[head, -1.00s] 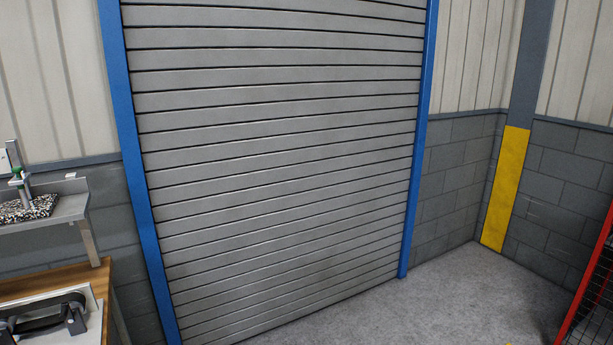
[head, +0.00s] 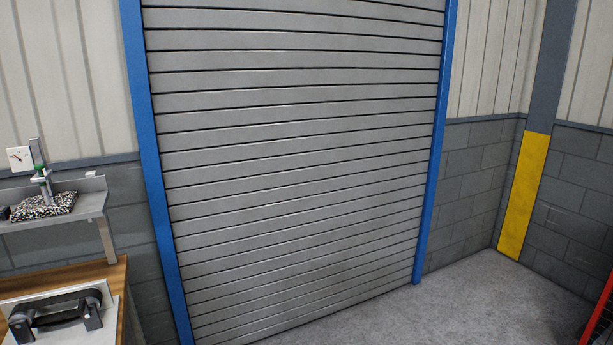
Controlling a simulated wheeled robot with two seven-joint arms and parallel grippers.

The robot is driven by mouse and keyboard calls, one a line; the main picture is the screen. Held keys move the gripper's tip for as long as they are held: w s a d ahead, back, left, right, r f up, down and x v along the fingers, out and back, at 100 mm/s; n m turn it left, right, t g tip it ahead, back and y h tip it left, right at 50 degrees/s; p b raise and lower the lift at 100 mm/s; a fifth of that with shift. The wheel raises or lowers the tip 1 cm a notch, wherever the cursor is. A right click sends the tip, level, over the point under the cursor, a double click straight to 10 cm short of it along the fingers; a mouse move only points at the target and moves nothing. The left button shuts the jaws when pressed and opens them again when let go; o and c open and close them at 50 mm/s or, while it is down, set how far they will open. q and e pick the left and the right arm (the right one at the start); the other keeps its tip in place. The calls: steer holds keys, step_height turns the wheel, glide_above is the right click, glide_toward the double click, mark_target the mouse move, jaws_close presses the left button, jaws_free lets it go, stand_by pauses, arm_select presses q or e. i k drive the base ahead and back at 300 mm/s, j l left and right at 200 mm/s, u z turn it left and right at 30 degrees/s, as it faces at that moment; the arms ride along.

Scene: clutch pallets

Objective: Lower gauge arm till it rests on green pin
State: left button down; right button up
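A small upright metal device with a green part (head: 42,172) stands on a speckled black-and-white pad (head: 44,206) on a grey shelf at the far left. I cannot tell at this size whether the green part is the green pin, and I cannot make out a gauge arm. Neither of my grippers is in view.
The grey shelf (head: 92,204) is above a wooden bench (head: 62,274). A black handle-like object (head: 55,318) sits on a pale plate on the bench. A white dial (head: 20,158) is behind the device. A closed roller shutter (head: 300,160) fills the middle.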

mark_target(41, 175)
steer(key=u, duration=0.45)
steer(key=i+l+u, duration=0.15)
steer(key=i+u, duration=0.15)
steer(key=u, duration=0.15)
steer(key=i+l+u, duration=0.3)
steer(key=u, duration=0.15)
steer(key=i+l, duration=0.2)
steer(key=l, duration=0.15)
steer(key=i+l+u, duration=0.15)
steer(key=i+l, duration=0.3)
steer(key=l, duration=0.25)
steer(key=i+l+u, duration=0.15)
steer(key=l, duration=0.2)
steer(key=i+l, duration=0.25)
steer(key=l+u, duration=0.05)
steer(key=l, duration=0.05)
